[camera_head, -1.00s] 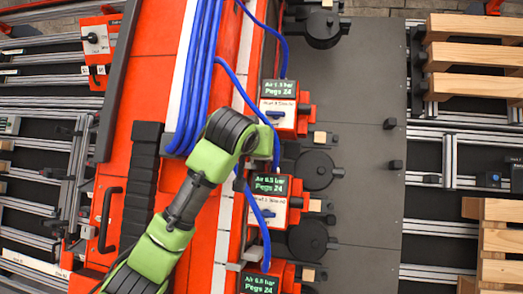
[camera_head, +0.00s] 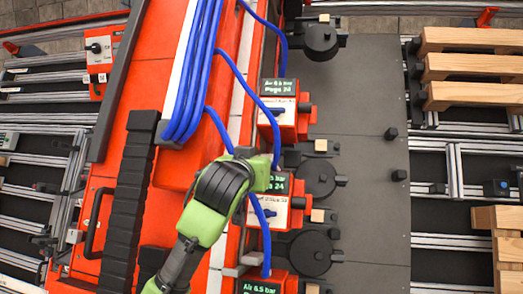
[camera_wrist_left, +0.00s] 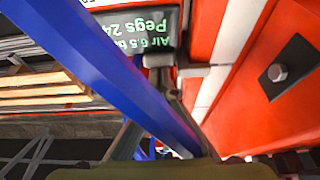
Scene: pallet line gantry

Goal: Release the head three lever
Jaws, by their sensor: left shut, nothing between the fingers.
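Red head boxes with green-lettered displays stand in a column in the head view. The upper box (camera_head: 291,122) has a blue lever (camera_head: 278,110) lying crosswise on its white plate. The middle box (camera_head: 297,203) has a similar blue lever (camera_head: 270,213); the head numbers are too small to read surely. My left wrist covers the left of the middle display (camera_head: 283,184). My left gripper (camera_wrist_left: 166,88) is shut and empty in the left wrist view, below an upside-down display (camera_wrist_left: 135,32). A blue hose crosses in front of it, and the fingertips are partly hidden. My right gripper is out of view.
Blue hoses (camera_head: 240,75) loop from the red gantry beam (camera_head: 172,60) to the boxes, close to my left wrist. A grey plate (camera_head: 365,120) with black round parts lies right of the boxes. Wooden pallets (camera_head: 470,65) are at the right.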

